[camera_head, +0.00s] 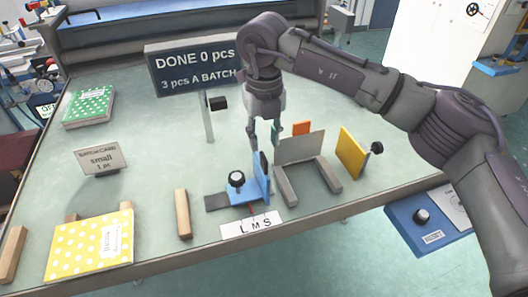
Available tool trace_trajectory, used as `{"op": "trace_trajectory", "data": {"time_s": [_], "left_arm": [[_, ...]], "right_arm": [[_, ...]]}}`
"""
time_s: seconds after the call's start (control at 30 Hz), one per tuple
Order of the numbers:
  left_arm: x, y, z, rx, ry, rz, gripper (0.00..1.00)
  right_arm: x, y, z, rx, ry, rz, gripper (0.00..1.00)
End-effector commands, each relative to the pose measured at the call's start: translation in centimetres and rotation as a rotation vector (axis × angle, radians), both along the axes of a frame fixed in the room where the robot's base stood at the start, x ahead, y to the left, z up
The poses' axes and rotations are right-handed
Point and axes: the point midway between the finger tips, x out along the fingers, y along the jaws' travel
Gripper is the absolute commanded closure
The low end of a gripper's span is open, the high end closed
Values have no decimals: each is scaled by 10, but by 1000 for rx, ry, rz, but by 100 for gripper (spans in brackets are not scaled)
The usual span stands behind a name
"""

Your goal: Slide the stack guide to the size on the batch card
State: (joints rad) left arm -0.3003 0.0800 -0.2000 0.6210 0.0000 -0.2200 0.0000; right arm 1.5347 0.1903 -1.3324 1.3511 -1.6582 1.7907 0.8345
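The stack guide (247,190) is a blue block with a black knob and an upright blue plate on its right side. It sits on a dark rail (215,203) at the front of the table. A white label (252,224) in front reads L M S; a thin red mark shows near the M, too small to read exactly. The batch card (102,159) reads "small 1 pc". My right gripper (263,144) points down above and behind the blue plate, apart from the knob. Its fingers look spread, with nothing seen between them. My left gripper is out of view.
A grey plate (300,148) with two grey bars stands right of the guide, with a yellow plate (352,152) beyond. A sign (193,66) reads "DONE 0 pcs". Yellow dotted (75,247) and green dotted (88,107) packs lie left. The left-middle table is mostly clear.

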Motion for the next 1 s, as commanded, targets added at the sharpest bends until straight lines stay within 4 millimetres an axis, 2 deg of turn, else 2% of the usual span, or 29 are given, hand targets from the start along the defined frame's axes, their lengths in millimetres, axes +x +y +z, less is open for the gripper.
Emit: {"op": "trace_trajectory", "data": {"time_s": [0.1,0.3,0.5,0.73,0.93,1.0], "left_arm": [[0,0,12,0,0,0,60],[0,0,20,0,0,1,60],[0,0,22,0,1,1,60],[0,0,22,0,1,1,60],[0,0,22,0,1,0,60],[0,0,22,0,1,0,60]], "right_arm": [[-1,0,-22,0,3,1,65],[-1,1,-51,3,2,1,65],[0,1,-63,1,0,1,65],[0,1,-64,2,0,1,65],[0,1,-63,2,0,1,96],[0,1,-63,2,0,2,100]]}}
